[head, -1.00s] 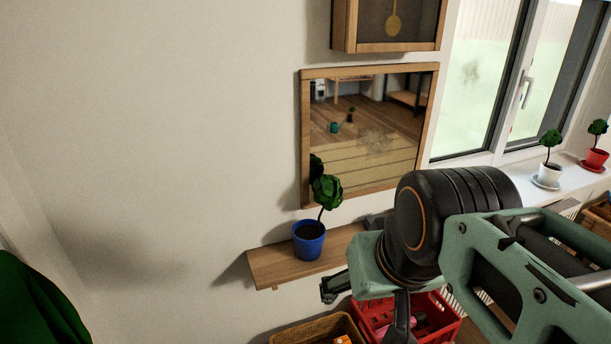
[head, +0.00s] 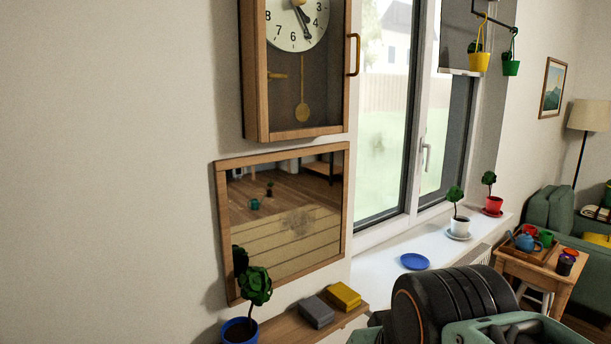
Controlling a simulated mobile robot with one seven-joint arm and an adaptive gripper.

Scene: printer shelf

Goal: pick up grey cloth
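A grey folded block, which looks like the grey cloth (head: 316,312), lies on the wooden wall shelf (head: 282,332) below the mirror. A similar yellow block (head: 344,296) lies just right of it. My arm's black joint and green links show at the bottom right, to the right of the cloth. My gripper's fingers are below the picture edge, so I cannot see their opening or their distance from the cloth.
A potted plant in a blue pot (head: 240,330) stands left of the cloth. A smudged mirror (head: 288,222) and a pendulum clock (head: 293,70) hang above. The windowsill (head: 378,284) holds a blue saucer (head: 414,261) and potted plants. A side table (head: 541,278) stands right.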

